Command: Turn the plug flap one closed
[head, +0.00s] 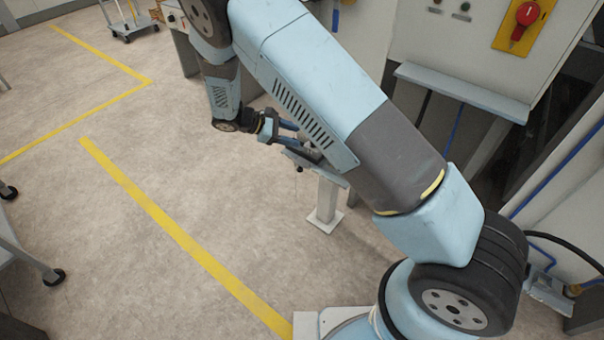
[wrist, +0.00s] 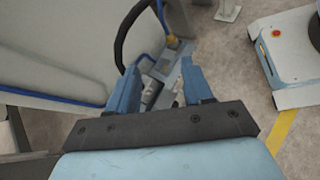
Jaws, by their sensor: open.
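My gripper (head: 290,131) is open in the head view, with its blue fingers pointing right. It is just above the sloping grey top (head: 330,175) of a white post, partly behind my arm. In the wrist view my gripper (wrist: 161,68) has its two blue fingers apart. A small grey cylindrical part (wrist: 151,95) shows between them, nearer the left finger; I cannot tell if it touches. I cannot pick out plug flap one for certain; my arm hides part of the post top in the head view.
The white post (head: 326,200) stands on the floor. A cabinet with a red switch (head: 526,14) and a grey ledge (head: 460,92) are at upper right. Floor at left is mostly clear.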

